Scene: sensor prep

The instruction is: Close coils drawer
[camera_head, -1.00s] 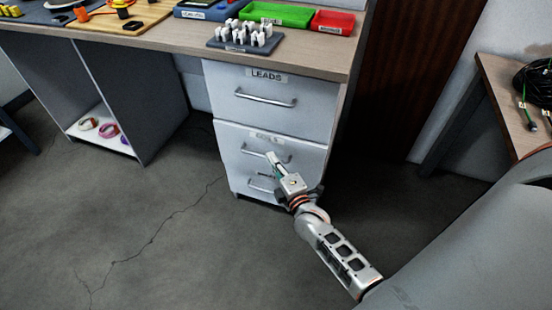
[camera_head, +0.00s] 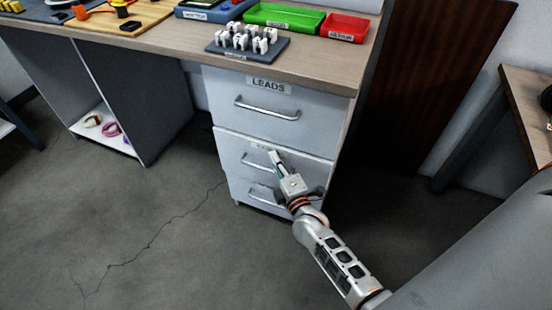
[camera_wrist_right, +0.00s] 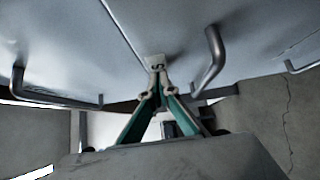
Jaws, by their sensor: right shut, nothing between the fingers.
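The coils drawer (camera_head: 312,170) is the middle drawer of the white cabinet, below the drawer labelled LEADS (camera_head: 268,86). Its front looks flush or nearly flush with the drawer above. Its handle (camera_head: 254,162) is partly hidden by my right gripper (camera_head: 273,154). That gripper is shut and empty, its tips at the upper part of the drawer front, near the small label. My left gripper is not in view.
A bottom drawer (camera_head: 246,192) with a handle sits below. The desktop (camera_head: 310,72) above holds a grey rack (camera_head: 275,50), a green tray (camera_head: 285,17) and a red tray (camera_head: 345,26). A side table (camera_head: 530,95) stands at right. Floor at left is clear.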

